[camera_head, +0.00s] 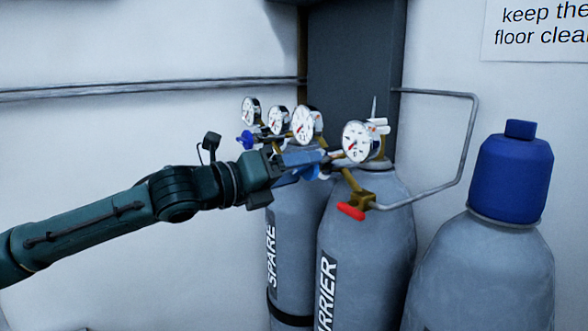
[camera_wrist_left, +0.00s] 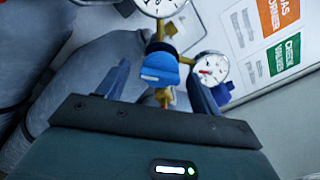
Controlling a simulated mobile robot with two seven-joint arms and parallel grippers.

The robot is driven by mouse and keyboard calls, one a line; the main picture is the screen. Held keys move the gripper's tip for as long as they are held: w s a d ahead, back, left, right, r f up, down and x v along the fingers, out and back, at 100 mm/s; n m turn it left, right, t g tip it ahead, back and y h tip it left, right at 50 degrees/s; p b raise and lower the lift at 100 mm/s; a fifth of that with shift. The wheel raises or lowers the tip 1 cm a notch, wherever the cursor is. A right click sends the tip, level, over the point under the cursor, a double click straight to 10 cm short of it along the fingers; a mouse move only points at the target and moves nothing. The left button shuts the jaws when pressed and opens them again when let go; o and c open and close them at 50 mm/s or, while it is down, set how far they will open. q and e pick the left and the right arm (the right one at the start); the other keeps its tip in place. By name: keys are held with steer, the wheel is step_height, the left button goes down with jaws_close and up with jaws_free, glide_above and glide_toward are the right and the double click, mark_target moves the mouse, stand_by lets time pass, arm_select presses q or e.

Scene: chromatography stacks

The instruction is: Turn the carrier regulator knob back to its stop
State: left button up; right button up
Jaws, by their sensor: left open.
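The carrier cylinder (camera_head: 368,235) stands upright, with its regulator and two gauges on top; the right gauge (camera_head: 360,142) faces the head camera. The blue carrier regulator knob (camera_wrist_left: 160,68) shows clearly in the left wrist view, below a gauge (camera_wrist_left: 158,4). In the head view it is mostly hidden by my left gripper (camera_head: 304,168). The gripper is open at the regulator, its two fingers (camera_wrist_left: 157,76) on either side of the knob. Gaps show between knob and fingers in the wrist view; I cannot tell whether either touches. My right gripper is not in view.
The spare cylinder (camera_head: 288,225) stands close to the left, with its own blue knob (camera_head: 244,140). A red handle (camera_head: 351,211) sits below the carrier regulator. A bent pipe (camera_head: 470,140) runs right. A blue-capped cylinder (camera_head: 508,180) stands at the right.

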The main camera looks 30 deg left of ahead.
arm_select(q)
steer(key=shift+c, duration=0.4)
steer(key=c, duration=0.9)
